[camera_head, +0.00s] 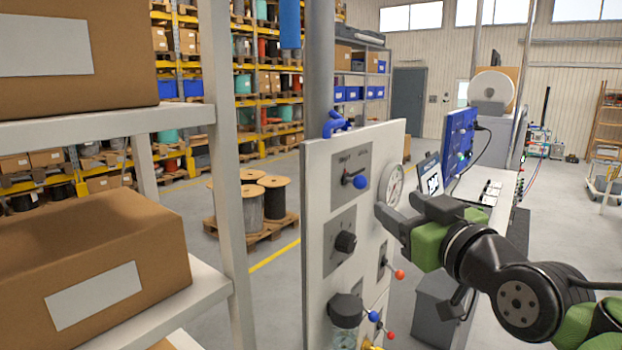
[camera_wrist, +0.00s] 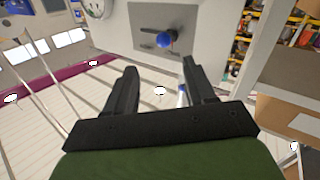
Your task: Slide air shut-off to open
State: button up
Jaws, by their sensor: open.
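A white upright control panel (camera_head: 317,215) stands in the middle of the head view. Its top grey plate (camera_head: 347,163) carries a dark lever with a blue ball knob (camera_head: 360,182), which looks like the sliding shut-off; I cannot read its markings. In the wrist view the blue knob (camera_wrist: 165,40) lies beyond the fingertips, roughly between their lines. My gripper (camera_head: 392,222) is to the right of the plate, in front of the panel's right part. In the wrist view its fingers (camera_wrist: 160,72) are apart with nothing between them, not touching the knob.
A dark rotary knob (camera_head: 345,242), a red-ball lever (camera_head: 399,274) and a round gauge (camera_head: 394,184) share the panel. A blue pipe (camera_head: 334,124) tops it. A shelf with cardboard boxes (camera_head: 90,255) stands close on the left. Cable reels (camera_head: 249,207) sit on a pallet behind.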

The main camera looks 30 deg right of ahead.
aim_at(364, 185)
jog(key=p+x, duration=0.1)
jog(key=x, duration=0.3)
jog(key=p+x, duration=0.1)
jog(key=x, duration=0.6)
jog(key=shift+w+a+r+p, duration=0.15)
jog(key=shift+w+a+p, duration=0.15)
jog(key=shift+w+p, duration=0.1)
jog(key=shift+s, duration=0.1)
jog(key=shift+c, duration=0.4)
grip_shut()
jog(key=shift+d, duration=0.1)
